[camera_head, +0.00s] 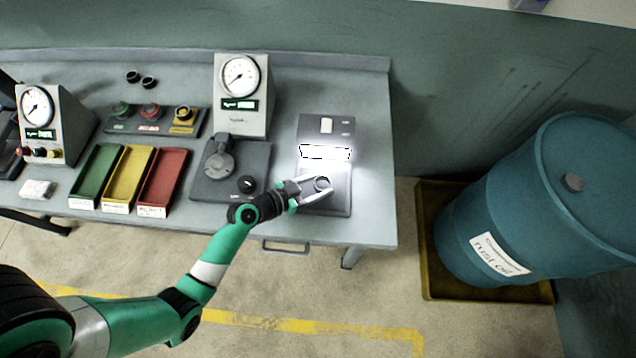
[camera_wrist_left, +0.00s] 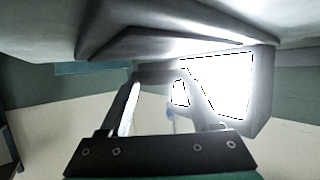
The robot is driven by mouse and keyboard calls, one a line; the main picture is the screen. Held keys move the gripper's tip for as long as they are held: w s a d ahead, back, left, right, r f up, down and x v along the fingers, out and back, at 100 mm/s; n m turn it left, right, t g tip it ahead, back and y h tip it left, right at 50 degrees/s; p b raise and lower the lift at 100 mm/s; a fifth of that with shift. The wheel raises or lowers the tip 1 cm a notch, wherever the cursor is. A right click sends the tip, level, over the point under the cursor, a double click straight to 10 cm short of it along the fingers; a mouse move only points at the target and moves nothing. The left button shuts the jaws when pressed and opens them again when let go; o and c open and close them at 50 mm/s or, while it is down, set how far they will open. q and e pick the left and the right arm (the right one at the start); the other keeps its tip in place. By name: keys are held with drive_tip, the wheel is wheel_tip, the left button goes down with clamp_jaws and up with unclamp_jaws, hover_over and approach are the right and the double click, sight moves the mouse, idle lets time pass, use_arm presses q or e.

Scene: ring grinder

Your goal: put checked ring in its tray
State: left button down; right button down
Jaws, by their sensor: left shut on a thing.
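My left gripper (camera_head: 322,188) is at the lit inspection station (camera_head: 327,130), above its dark base plate. It is shut on a dark ring (camera_head: 322,184), which lies between the fingertips. In the left wrist view my left gripper (camera_wrist_left: 163,76) holds a dark edge-on piece between its fingertips, beside the glaring lamp (camera_wrist_left: 225,85). Three open trays stand on the bench to the left: green (camera_head: 96,171), yellow (camera_head: 130,174) and red (camera_head: 163,177). Their front labels are too small to read surely. My right gripper is not in view.
A grinder plate (camera_head: 207,187) with a dark knob lies between the red tray and the station. Gauge boxes (camera_head: 241,105) (camera_head: 48,128) and a panel of coloured round pieces (camera_head: 118,126) stand behind. A blue drum (camera_head: 530,215) stands on the floor at right.

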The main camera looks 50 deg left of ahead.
use_arm(q)
drive_tip(key=shift+f, duration=0.4)
drive_tip(key=shift+s, duration=0.1)
drive_tip(key=shift+r, duration=0.1)
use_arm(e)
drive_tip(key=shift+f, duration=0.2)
use_arm(q)
drive_tip(key=shift+f, duration=0.25)
drive_tip(key=shift+c, duration=0.5)
unclamp_jaws()
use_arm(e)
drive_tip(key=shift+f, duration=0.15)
use_arm(q)
drive_tip(key=shift+r, duration=0.1)
